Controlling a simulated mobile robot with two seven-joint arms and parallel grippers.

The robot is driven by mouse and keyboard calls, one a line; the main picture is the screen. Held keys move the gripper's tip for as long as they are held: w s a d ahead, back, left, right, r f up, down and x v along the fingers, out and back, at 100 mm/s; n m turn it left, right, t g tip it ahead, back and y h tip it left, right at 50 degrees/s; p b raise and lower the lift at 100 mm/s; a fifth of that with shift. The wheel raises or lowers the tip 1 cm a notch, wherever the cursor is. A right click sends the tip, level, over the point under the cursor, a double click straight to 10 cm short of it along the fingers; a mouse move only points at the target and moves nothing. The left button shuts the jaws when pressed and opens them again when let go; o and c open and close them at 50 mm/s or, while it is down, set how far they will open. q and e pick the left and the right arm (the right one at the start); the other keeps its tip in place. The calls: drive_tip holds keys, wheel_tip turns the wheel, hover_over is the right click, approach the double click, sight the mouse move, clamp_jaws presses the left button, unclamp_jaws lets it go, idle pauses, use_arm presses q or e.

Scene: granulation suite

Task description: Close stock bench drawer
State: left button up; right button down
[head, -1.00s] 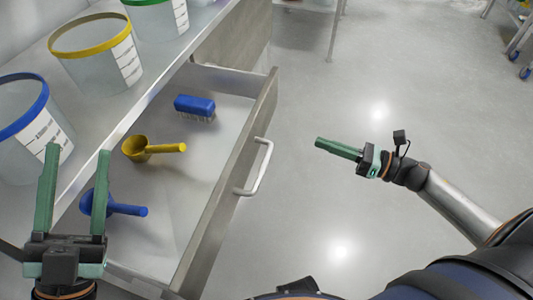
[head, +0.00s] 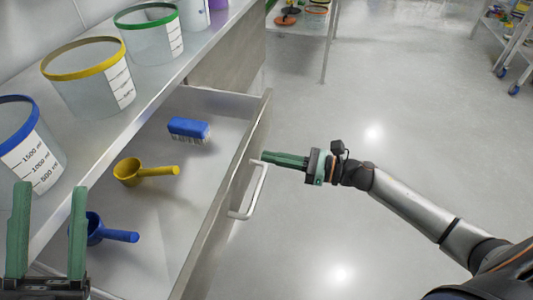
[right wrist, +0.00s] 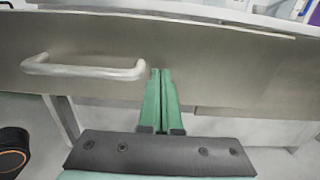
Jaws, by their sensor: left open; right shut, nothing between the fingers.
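The stock bench drawer (head: 222,205) is pulled out in the head view. A blue brush (head: 188,128), a yellow scoop (head: 130,172) and a blue scoop (head: 118,236) lie inside. Its pale bar handle (head: 250,195) is on the front; it also shows in the right wrist view (right wrist: 85,68). My right gripper (head: 268,157) is shut and empty, its fingertips near the drawer front at the handle's far end. In the right wrist view the fingers (right wrist: 161,75) point at the front panel beside the handle; I cannot tell whether they touch. My left gripper (head: 47,190) is open and empty, near the bench edge.
Buckets with blue (head: 30,150), yellow (head: 90,80) and green (head: 150,35) rims stand on the bench top (head: 108,150) above the drawer. A shelf rack (head: 325,50) stands at the back, and a wheeled cart at the far right. The floor (head: 380,90) is open.

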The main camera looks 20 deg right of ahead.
drive_tip(key=shift+w+a+r, duration=0.1)
drive_tip(key=shift+w+a, duration=0.25)
drive_tip(key=shift+a, duration=0.1)
use_arm(q)
drive_tip(key=shift+w+a+f+n+y, duration=0.15)
drive_tip(key=shift+w+f+n+y, duration=0.65)
drive_tip(key=shift+f+y, duration=0.2)
use_arm(e)
drive_tip(key=shift+w+a, duration=0.2)
drive_tip(key=shift+a, duration=0.1)
